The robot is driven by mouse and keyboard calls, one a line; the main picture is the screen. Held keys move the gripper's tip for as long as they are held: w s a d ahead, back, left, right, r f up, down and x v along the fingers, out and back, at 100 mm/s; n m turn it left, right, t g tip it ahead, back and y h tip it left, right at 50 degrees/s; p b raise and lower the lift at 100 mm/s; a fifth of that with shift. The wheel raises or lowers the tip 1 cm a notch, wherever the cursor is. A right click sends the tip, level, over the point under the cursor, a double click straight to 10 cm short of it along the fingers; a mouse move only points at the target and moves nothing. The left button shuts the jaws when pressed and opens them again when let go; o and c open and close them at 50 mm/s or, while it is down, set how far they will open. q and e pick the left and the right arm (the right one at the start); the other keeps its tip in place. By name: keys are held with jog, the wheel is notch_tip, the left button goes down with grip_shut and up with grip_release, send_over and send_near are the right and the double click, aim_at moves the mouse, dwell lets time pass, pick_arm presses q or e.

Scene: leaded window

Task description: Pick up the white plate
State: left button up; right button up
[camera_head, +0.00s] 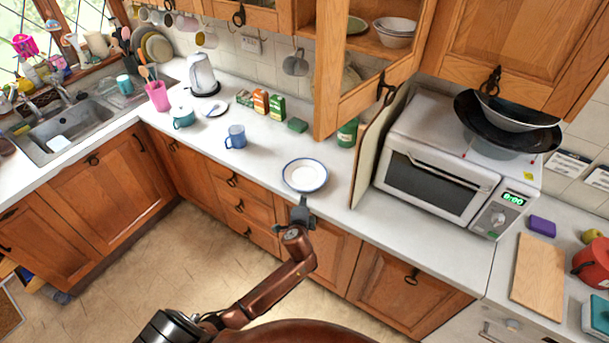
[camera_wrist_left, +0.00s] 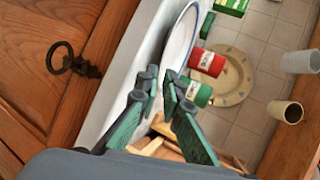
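The white plate (camera_head: 305,174) has a blue rim and lies flat on the white counter near its front edge. My left gripper (camera_head: 302,203) is at that front edge, just in front of the plate's near rim. In the left wrist view the green fingers (camera_wrist_left: 161,76) stand a narrow gap apart, with the near rim of the plate (camera_wrist_left: 181,38) at or between their tips. Contact with the rim cannot be made out. My right gripper is in neither view.
A blue mug (camera_head: 236,137) stands left of the plate. An open cupboard door (camera_head: 362,75) hangs above and behind it. A board (camera_head: 378,150) and a microwave (camera_head: 440,165) stand to the right. The counter around the plate is clear.

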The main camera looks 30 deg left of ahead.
aim_at(305, 190)
pick_arm(q)
jog(key=x, duration=0.7)
jog(key=shift+w+a+r, duration=0.1)
jog(key=shift+w+r, duration=0.05)
jog(key=shift+w, duration=0.3)
grip_shut()
jog(key=shift+r, duration=0.2)
